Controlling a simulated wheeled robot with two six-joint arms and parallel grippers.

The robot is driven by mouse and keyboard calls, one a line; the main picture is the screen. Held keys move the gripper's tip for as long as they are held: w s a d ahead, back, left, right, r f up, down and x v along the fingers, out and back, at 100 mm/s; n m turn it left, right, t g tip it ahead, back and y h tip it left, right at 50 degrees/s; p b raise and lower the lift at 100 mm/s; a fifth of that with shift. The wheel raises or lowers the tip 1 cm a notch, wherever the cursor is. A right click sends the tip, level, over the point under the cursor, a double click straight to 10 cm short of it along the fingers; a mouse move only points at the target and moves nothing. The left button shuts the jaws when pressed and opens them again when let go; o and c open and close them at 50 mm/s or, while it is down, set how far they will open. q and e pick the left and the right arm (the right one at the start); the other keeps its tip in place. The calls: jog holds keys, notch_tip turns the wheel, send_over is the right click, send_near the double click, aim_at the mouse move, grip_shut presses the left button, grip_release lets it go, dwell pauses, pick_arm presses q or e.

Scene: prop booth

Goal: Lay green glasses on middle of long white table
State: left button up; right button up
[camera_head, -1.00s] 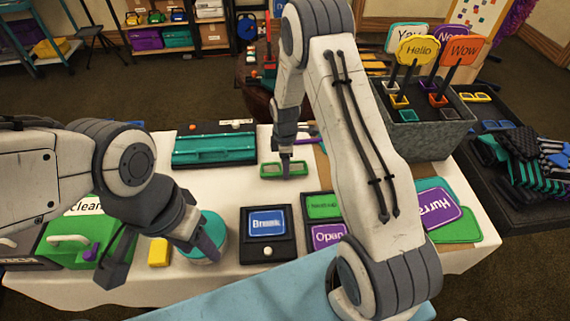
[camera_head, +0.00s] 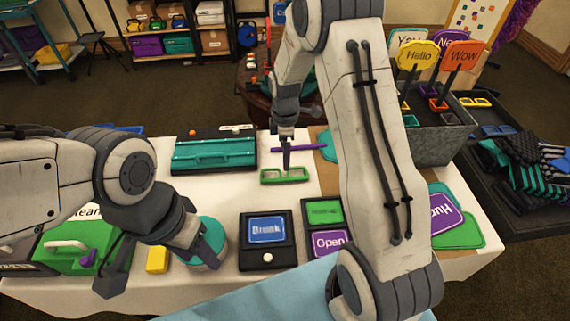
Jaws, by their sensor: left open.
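The green glasses (camera_head: 285,176) are near the middle of the long white table (camera_head: 225,195), between the teal case and the "Break" box. I cannot tell whether they rest on the cloth or hang just above it. My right gripper (camera_head: 287,164) points straight down at the glasses, its tip at their middle; whether its fingers are shut on them is too small to tell. My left gripper (camera_head: 160,264) is open at the table's front left, its fingers spread around a yellow block (camera_head: 157,259) and next to a round teal-topped container (camera_head: 211,238).
A teal case (camera_head: 214,153) lies behind the glasses, and a purple stick (camera_head: 298,148) is close to the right gripper. The "Break" box (camera_head: 267,251) and small signs (camera_head: 325,212) stand in front. A grey sign bin (camera_head: 443,135) stands at the right.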

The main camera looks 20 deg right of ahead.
jog(key=s+a+r+m, duration=0.3)
jog(key=s+a+r, duration=0.7)
jog(key=a+r, duration=0.2)
jog(key=s+a+r+m, duration=0.1)
jog(key=s+a+m, duration=0.1)
jog(key=s, duration=0.7)
jog(key=s+a+r+m+y, duration=0.1)
jog(key=s+a+r+m, duration=0.1)
jog(key=s, duration=0.8)
jog(key=shift+a+r+m, duration=0.15)
jog(key=shift+a+m, duration=0.05)
jog(key=shift+m, duration=0.1)
